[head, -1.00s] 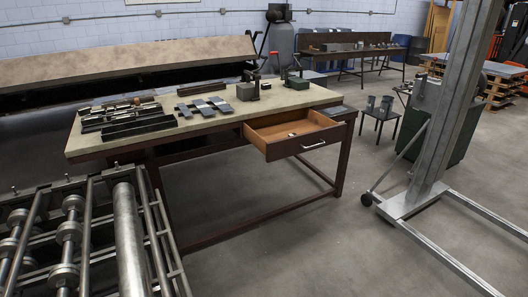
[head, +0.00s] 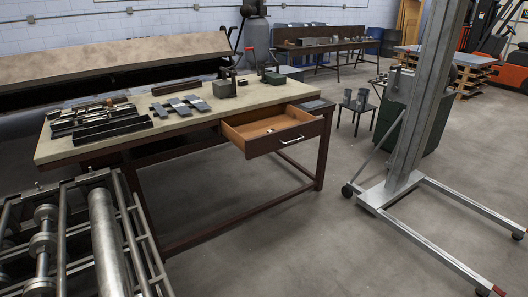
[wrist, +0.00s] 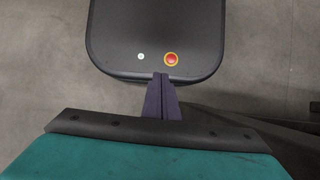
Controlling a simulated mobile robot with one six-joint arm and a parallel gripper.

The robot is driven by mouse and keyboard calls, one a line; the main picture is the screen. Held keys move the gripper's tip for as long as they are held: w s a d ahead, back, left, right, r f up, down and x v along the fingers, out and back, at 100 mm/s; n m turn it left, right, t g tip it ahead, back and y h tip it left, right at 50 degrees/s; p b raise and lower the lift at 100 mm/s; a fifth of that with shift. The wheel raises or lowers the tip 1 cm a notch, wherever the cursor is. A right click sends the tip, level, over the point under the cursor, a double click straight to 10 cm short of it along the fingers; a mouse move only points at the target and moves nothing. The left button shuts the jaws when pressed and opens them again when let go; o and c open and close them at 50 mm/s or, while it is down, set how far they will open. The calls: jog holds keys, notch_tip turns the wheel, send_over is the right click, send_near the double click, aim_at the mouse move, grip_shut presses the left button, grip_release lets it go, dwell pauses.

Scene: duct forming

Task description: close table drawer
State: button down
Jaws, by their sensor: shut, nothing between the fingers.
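The table drawer (head: 284,146) is pulled open from the right front side of the workbench (head: 68,150). A small light item lies in the drawer. My gripper (wrist: 161,80) shows in the wrist view as two dark fingers pressed together, with nothing between them. It points over my own base, above a grey floor. The drawer is not in the wrist view, and my gripper is not in the head view.
A roller frame (head: 108,240) stands at the lower left, close to the table. A metal mast on floor legs (head: 400,185) stands at the right. Metal parts lie on the tabletop. The grey floor in front of the drawer (head: 270,240) is clear.

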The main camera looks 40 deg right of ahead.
aim_at(259, 147)
jog(key=w+d+r+m+t+y, duration=0.25)
jog(key=w+r+m, duration=0.2)
jog(key=w, duration=0.35)
jog(key=w+d+r+m+t+y+b, duration=0.1)
jog(key=w+d+r+m+t, duration=0.1)
jog(key=w+r+m+t, duration=0.5)
jog(key=w+d+r+m+y, duration=0.2)
jog(key=w+m, duration=0.2)
jog(key=w, duration=0.6)
jog(key=w+d+r+m+t, duration=0.6)
jog(key=w+d+r+m, duration=0.15)
jog(key=d+r, duration=0.45)
jog(key=d+r+m+t+h+b, duration=0.1)
jog(key=d+r+m+t+h, duration=0.2)
jog(key=d+r, duration=0.9)
jog(key=s+d+r+m+t+h+b, duration=0.1)
jog(key=d+r+m+t+h, duration=0.3)
jog(key=d+r+m, duration=0.6)
jog(key=d+r+t, duration=0.1)
jog(key=d+r, duration=0.2)
jog(key=r, duration=0.2)
jog(key=shift+s, duration=0.2)
jog(key=shift+w+r, duration=0.1)
jog(key=shift+w, duration=0.05)
